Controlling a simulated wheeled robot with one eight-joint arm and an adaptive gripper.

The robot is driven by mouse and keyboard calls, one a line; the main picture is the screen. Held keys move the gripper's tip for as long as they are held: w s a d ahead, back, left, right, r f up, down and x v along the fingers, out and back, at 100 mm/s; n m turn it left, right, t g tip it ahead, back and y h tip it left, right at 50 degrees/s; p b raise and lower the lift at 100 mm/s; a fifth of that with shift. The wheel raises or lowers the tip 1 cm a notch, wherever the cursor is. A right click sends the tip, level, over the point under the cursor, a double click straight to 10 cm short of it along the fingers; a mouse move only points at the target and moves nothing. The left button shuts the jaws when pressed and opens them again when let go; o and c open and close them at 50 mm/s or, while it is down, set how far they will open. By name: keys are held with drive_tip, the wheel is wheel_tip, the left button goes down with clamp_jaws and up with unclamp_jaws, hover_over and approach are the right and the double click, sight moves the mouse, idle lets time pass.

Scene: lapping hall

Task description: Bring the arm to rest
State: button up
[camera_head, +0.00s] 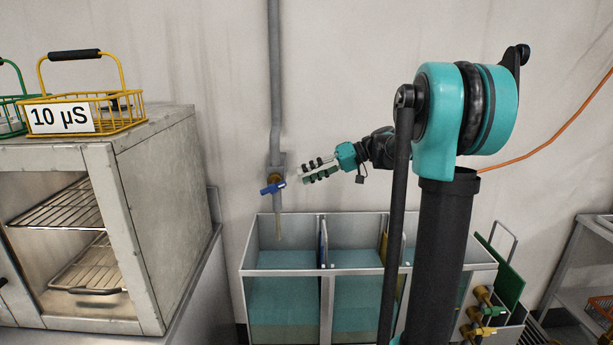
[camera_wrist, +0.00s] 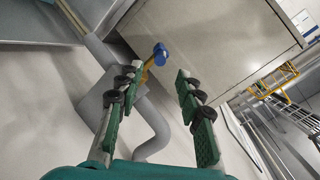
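My gripper (camera_head: 308,171) is raised in front of the back wall, pointing left, close to the blue-handled tap in the head view. In the wrist view my gripper (camera_wrist: 157,80) has its two green-padded fingers apart with nothing held between them. The blue tap handle (camera_head: 272,188) sits on a grey wall pipe above the tank; it also shows beyond the fingertips in the wrist view (camera_wrist: 160,54). Whether the fingers touch the tap cannot be told from the head view, but the wrist view shows a gap.
A divided tank (camera_head: 283,259) with bluish liquid stands below my arm. A metal cabinet (camera_head: 165,190) at left carries a yellow basket (camera_head: 112,121) labelled 10 µS. Brass valves (camera_head: 482,295) and a green board (camera_head: 500,267) are at the tank's right. Open wall space lies above the tank.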

drive_tip(key=s+d+f+m+t+h, duration=0.1)
drive_tip(key=s+d+f+m+h, duration=0.15)
drive_tip(key=s+f, duration=0.5)
drive_tip(key=s+d+f+m+t+h, duration=0.15)
drive_tip(key=s+f+h, duration=0.25)
drive_tip(key=s+f, duration=0.4)
drive_tip(key=s+d+f+m+t+h, duration=0.1)
drive_tip(key=s+d+f+m+h, duration=0.1)
drive_tip(key=s+d+f+h, duration=0.4)
drive_tip(key=s+d+f, duration=0.3)
drive_tip(key=s+f, duration=0.2)
drive_tip(key=f, duration=0.1)
drive_tip(key=shift+s+d+f+h, duration=0.15)
drive_tip(key=shift+s+d+h, duration=0.05)
drive_tip(key=shift+d+h, duration=0.2)
